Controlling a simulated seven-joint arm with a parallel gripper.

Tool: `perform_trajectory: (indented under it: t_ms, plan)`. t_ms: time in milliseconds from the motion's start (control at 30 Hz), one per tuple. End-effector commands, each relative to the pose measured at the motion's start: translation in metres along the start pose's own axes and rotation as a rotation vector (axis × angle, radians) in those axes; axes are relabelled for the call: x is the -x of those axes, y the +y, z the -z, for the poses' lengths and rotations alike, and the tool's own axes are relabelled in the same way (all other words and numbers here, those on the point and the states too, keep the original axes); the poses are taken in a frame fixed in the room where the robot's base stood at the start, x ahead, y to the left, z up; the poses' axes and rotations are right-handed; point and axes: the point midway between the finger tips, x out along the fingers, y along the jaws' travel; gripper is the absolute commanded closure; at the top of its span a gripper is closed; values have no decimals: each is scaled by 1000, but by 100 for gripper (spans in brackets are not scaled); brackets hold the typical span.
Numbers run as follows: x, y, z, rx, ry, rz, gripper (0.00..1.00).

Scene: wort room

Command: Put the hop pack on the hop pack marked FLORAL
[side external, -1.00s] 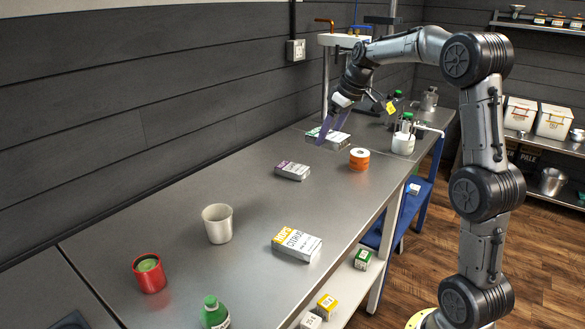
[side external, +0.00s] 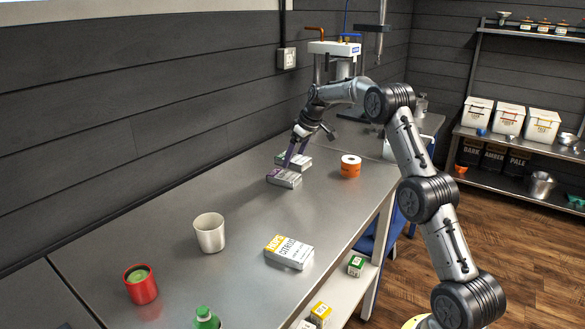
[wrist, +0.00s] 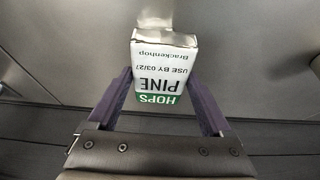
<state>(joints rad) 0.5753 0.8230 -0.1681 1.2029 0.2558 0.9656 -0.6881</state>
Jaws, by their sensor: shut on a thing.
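My gripper (side external: 293,157) has purple fingers and is shut on a white hop pack with a green band, the PINE pack (side external: 298,162). In the wrist view, the PINE pack (wrist: 165,70) sits between the fingers, its printed face towards the camera. In the side view, a grey-white pack with a purple band (side external: 285,180) lies flat on the bench just in front of the held pack. Its lettering is too small to read. The two packs overlap slightly in the picture; I cannot tell the gap between them. No readable FLORAL label shows.
Smaller packs lie on the lower shelf. The middle of the steel bench (side external: 245,207) is clear.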

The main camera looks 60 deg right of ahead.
Motion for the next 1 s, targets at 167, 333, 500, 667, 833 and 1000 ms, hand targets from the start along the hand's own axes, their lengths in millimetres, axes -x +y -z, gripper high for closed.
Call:
perform_trajectory:
  t_ms: [167,333,500,667,833,1000]
  plan:
    - [-11,4,4,1,3,-1,76]
    - [-26,6,3,0,-1,1,76]
    - [-46,6,-6,0,1,1,76]
    - [-47,7,-6,1,4,-2,76]
    - [-48,7,-7,1,2,-1,76]
    - [-50,6,-8,1,1,0,0]
